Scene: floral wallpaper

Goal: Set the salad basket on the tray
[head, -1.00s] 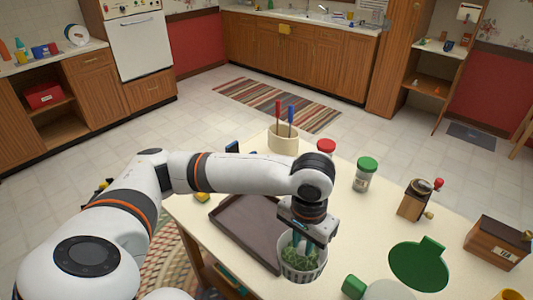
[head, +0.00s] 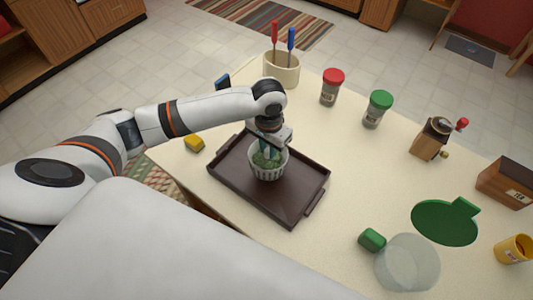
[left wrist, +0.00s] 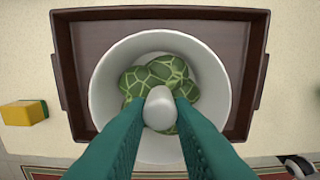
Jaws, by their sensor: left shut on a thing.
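The salad basket (head: 268,169) is a small white ribbed bowl with green leaves in it. In the head view it is over the middle of the dark brown tray (head: 296,203); I cannot tell whether it touches the tray's floor. My left gripper (head: 268,152) is above the basket, fingers pointing down. In the left wrist view its teal fingers reach into the basket (left wrist: 103,100) and close on a pale rounded knob (left wrist: 160,107) among the leaves. The tray rim (left wrist: 160,13) surrounds the basket there. My right gripper is not in view.
A yellow block (head: 194,143) lies just left of the tray. A crock (head: 281,70) with red and blue-handled tools, a red-lidded jar (head: 331,88) and a green-lidded jar (head: 377,110) stand behind. A clear bowl (head: 407,264) and green cylinder (head: 372,240) are front right.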

